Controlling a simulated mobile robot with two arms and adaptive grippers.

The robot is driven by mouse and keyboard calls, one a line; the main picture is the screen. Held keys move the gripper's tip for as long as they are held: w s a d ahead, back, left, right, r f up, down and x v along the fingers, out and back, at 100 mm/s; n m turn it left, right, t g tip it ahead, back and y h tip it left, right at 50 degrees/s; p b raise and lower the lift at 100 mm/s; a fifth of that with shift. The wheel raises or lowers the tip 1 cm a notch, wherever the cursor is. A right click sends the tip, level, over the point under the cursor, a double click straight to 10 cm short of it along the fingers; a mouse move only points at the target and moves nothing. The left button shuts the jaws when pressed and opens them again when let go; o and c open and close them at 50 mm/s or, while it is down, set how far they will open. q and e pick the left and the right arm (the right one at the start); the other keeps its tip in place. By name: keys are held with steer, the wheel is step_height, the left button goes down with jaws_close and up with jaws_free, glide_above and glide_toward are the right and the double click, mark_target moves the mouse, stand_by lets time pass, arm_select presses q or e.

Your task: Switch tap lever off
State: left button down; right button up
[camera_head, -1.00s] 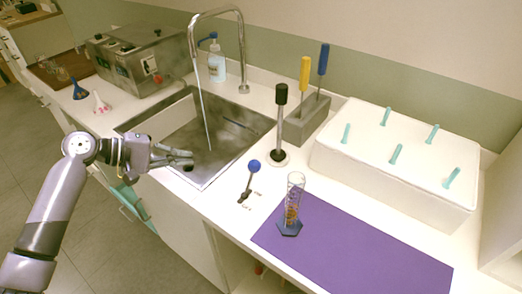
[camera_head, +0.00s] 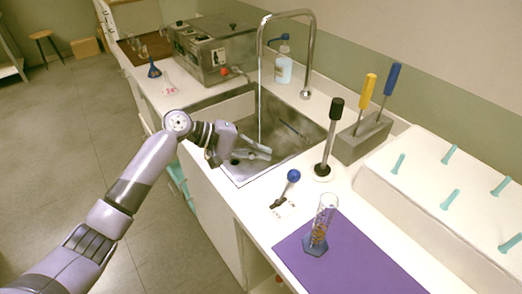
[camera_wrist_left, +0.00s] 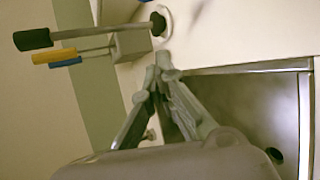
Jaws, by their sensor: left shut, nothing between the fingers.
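The blue-ball lever (camera_head: 287,188) stands tilted on the white counter in front of the sink's right corner, with small markings by its base. The curved metal tap (camera_head: 312,62) arches over the sink (camera_head: 300,147), and a thin stream of water falls from its spout. My left gripper (camera_head: 268,153) is over the near part of the sink, left of the blue-ball lever and apart from it. Its fingers are shut and empty, and their tips also show in the left wrist view (camera_wrist_left: 157,68). My right gripper is not in view.
A black-handled rod (camera_head: 329,138) stands on a round base beside the sink. A grey block (camera_head: 361,140) holds yellow and blue handles. A glass cylinder (camera_head: 320,222) stands on a purple mat (camera_head: 352,264). A white box (camera_head: 420,205) with teal pegs is at right.

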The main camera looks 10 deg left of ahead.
mark_target(288, 185)
arm_select(q)
steer(key=p+x, duration=0.1)
steer(key=x, duration=0.6)
steer(key=shift+d, duration=0.2)
steer(key=s+p, duration=0.1)
steer(key=s+r+p, duration=0.1)
steer(key=s, duration=0.1)
steer(key=shift+a+r, duration=0.1)
steer(key=shift+r, duration=0.05)
steer(key=shift+s+r, duration=0.1)
steer(key=shift+s, duration=0.3)
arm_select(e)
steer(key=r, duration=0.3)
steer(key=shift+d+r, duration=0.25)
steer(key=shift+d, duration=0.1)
arm_select(q)
steer(key=shift+w, duration=0.1)
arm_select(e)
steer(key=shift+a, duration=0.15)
